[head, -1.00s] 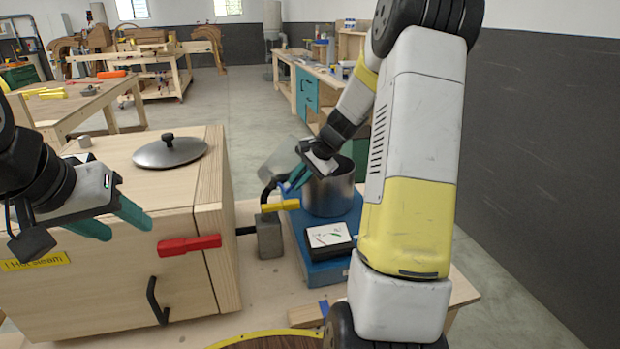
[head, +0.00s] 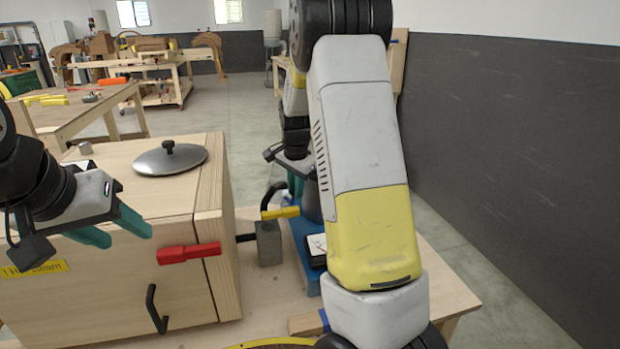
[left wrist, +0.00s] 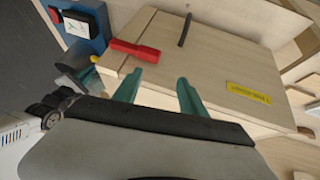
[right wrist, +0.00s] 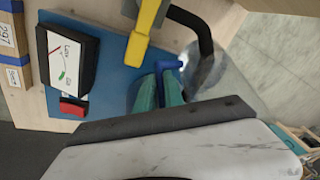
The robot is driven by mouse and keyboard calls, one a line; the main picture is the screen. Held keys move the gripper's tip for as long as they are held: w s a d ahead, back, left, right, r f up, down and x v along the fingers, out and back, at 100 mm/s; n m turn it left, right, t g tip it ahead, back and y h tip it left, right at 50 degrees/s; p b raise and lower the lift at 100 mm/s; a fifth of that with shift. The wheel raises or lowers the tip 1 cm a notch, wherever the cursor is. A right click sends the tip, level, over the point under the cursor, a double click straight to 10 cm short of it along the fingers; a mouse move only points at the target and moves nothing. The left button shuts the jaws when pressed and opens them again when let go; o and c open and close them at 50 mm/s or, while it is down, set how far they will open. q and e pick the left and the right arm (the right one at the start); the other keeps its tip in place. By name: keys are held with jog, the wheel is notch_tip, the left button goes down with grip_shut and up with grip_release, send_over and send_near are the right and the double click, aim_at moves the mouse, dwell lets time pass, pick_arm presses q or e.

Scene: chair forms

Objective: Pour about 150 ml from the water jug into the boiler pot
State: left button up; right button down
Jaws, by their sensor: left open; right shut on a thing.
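My right gripper (head: 296,178) is shut on the blue handle (right wrist: 168,66) of the clear water jug (right wrist: 232,88). In the head view my right forearm hides most of the jug. The steel boiler pot (head: 313,203) shows only as a grey sliver beside my right gripper, on the blue burner base (head: 302,262). The pot's opening and the water level are hidden, so I cannot tell whether water is flowing. My left gripper (head: 122,232) is open and empty in front of the wooden steam box.
The wooden box (head: 100,290) has a red lever (head: 188,252), a black handle (head: 155,308) and a domed lid (head: 170,158) on top. A grey valve block (head: 268,243) with a yellow lever (head: 280,212) stands between box and burner. A gauge (right wrist: 68,62) sits on the burner base.

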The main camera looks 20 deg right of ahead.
jog(key=shift+w+d+f+m+g+h+b, duration=0.15)
jog(key=shift+f+h+b, duration=0.25)
jog(key=shift+h, duration=0.35)
jog(key=shift+w+d+f+m+g+h+b, duration=0.15)
jog(key=shift+f+h+b, duration=0.2)
jog(key=shift+h, duration=0.4)
jog(key=shift+b, duration=0.3)
dwell(1.7)
